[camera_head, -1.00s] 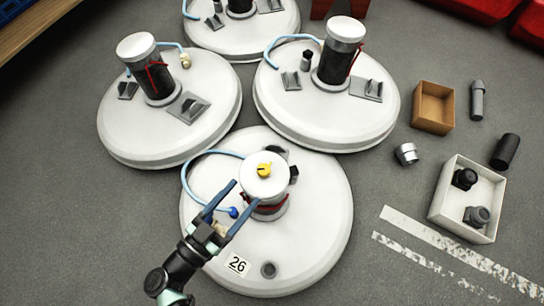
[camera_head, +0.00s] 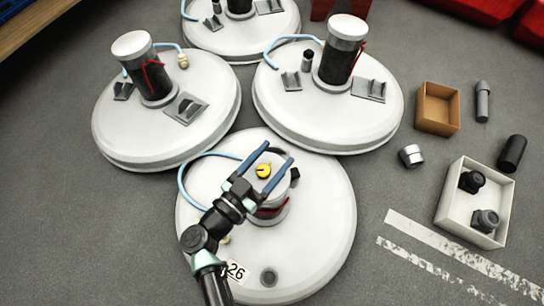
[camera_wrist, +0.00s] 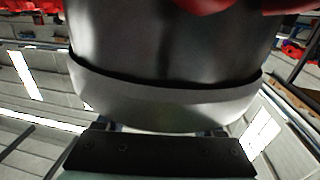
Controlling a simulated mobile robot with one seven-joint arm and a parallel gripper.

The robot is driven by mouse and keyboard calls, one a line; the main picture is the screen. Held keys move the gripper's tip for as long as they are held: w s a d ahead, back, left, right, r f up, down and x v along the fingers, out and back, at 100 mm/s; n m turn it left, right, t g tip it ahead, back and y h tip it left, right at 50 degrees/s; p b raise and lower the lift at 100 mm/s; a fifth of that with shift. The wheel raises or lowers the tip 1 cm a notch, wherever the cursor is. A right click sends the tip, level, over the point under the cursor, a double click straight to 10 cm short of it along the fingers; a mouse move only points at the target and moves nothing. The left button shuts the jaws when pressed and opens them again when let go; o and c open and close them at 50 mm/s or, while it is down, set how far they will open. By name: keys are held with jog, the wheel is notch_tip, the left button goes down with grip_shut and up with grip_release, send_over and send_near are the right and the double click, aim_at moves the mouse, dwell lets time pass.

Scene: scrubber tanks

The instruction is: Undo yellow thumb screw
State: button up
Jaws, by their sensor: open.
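The yellow thumb screw (camera_head: 263,171) sits on top of the white-capped canister (camera_head: 279,186) in the middle of the front tank lid (camera_head: 322,240). My gripper (camera_head: 279,151) is open over the cap. Its two blue fingers lie on either side of the screw as seen from the head, apart from it; their height above the cap is hard to tell. In the wrist view, a large dark grey cylinder with a pale rim (camera_wrist: 165,105) fills the middle. The screw does not show there, nor can I clearly make out the fingertips.
A light blue hose (camera_head: 181,180) curves around the lid's left side. Two similar lids with tall canisters stand behind, left (camera_head: 165,133) and right (camera_head: 325,125). A white box (camera_head: 449,202) with dark fittings and an open brown box (camera_head: 438,128) lie right.

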grip_shut()
jog(key=shift+r+n+p, duration=0.1)
jog(key=shift+n+p, duration=0.2)
jog(key=shift+p, duration=0.25)
